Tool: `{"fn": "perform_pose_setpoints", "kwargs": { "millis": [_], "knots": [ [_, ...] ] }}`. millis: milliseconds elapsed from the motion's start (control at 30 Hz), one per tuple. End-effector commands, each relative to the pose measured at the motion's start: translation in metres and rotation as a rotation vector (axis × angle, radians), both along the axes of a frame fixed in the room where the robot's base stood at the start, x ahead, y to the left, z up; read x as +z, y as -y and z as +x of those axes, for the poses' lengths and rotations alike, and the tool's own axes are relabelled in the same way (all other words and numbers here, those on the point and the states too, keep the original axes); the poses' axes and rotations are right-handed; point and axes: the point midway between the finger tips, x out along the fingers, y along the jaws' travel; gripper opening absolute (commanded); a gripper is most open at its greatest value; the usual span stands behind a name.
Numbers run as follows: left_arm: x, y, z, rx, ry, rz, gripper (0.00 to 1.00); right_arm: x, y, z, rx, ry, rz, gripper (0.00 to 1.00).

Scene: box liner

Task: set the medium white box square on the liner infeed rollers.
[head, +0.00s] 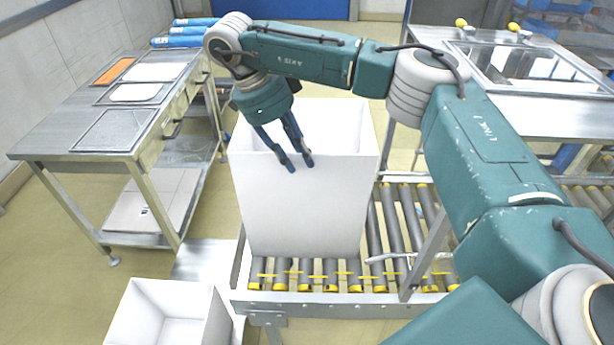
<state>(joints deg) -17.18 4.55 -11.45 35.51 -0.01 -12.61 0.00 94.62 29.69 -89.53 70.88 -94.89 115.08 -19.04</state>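A tall white open-topped box (300,215) stands upright on the rollers (391,232), roughly in line with them; I cannot tell if it is exactly square. A smaller white open-topped box (165,318) is at the bottom left, cut off by the picture edge. No label tells which is the medium one. My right gripper (299,165) points down at the top of the tall box. Its two dark blue fingers show a gap between them, and both tips show in front of the near wall. I cannot tell whether they touch it. My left gripper is not in view.
A steel table (85,141) with trays stands at the left. A steel bench with a framed glass panel (530,65) is at the back right. The roller frame's front rail (330,304) runs across below the tall box. Bare rollers show to its right.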

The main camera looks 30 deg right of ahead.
Motion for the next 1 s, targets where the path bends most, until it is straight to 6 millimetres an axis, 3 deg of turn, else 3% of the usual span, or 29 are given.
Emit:
{"fn": "perform_pose_setpoints", "kwargs": {
  "millis": [100, 233, 800, 1000],
  "knots": [
    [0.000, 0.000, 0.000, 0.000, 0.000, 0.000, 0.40, 0.021, -0.006, 0.004, -0.001, 0.004, -0.003, 0.27],
    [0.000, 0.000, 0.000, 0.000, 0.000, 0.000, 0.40, 0.030, -0.010, 0.006, -0.001, 0.001, -0.001, 0.27],
    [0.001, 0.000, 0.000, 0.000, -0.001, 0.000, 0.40, 0.033, -0.011, 0.007, -0.001, 0.000, 0.000, 0.27],
    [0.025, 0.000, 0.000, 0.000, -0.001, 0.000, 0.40, 0.058, -0.011, 0.007, -0.001, 0.001, -0.001, 0.27]
  ]
}}
